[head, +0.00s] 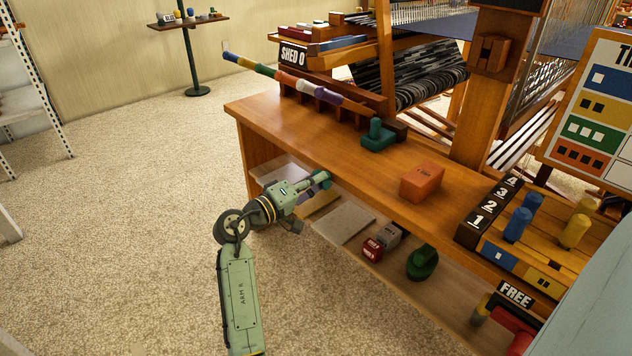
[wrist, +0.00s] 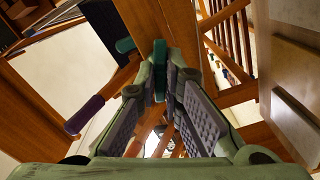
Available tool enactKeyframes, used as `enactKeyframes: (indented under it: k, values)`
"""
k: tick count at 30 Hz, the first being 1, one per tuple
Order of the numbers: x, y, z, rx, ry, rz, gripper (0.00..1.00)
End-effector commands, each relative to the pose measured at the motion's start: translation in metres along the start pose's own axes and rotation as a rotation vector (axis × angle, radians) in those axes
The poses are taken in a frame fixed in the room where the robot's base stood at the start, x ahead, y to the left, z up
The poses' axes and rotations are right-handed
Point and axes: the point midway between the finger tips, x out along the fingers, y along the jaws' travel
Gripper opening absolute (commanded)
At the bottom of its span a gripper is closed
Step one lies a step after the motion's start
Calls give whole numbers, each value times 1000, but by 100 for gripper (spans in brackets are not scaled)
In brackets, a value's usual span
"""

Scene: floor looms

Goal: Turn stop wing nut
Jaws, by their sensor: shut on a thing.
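My gripper (head: 320,181) reaches in at the front edge of the wooden bench, just below the bench top in the head view. In the wrist view, its fingers (wrist: 161,80) close at the tips on a narrow upright teal piece (wrist: 159,70). This piece looks like the stop wing nut, but its wing shape cannot be made out. In the head view the fingertips largely hide it. A teal block with a knob (head: 378,135) stands on the bench top, apart from my gripper.
The lower shelf holds a red item (head: 373,248) and a green item (head: 422,262). A purple handle (wrist: 85,114) shows left of my fingers.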

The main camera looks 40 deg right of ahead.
Motion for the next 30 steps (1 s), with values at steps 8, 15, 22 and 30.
enactKeyframes:
  k: [8,15,22,30]
  values:
    - [5,2,5,0,-14,4,24]
    - [5,1,6,-1,-14,3,28]
    - [4,1,5,-2,-12,2,28]
    - [-28,0,2,-2,-3,0,28]
